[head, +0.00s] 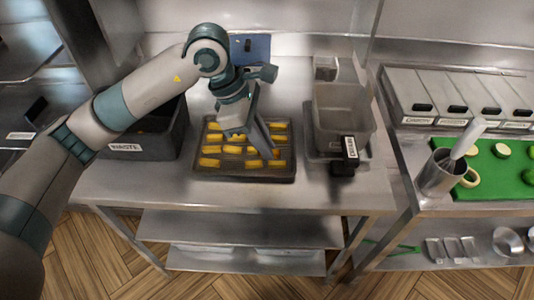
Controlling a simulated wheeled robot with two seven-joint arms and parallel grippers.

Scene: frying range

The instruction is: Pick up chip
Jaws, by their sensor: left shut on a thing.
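Several yellow chips (233,163) lie in rows on a dark tray (245,177) on the steel counter. My left arm reaches in from the left, and its gripper (256,140) points down over the middle and right part of the tray. The gripper is shut on a chip, which the fingers largely hide. I cannot tell whether that chip touches the tray. My right gripper is not in view.
A dark bin labelled waste (124,147) stands left of the tray. A clear container (343,108) stands on the right. A metal cup (437,174) and a green board (502,166) are further right. The counter's front strip is clear.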

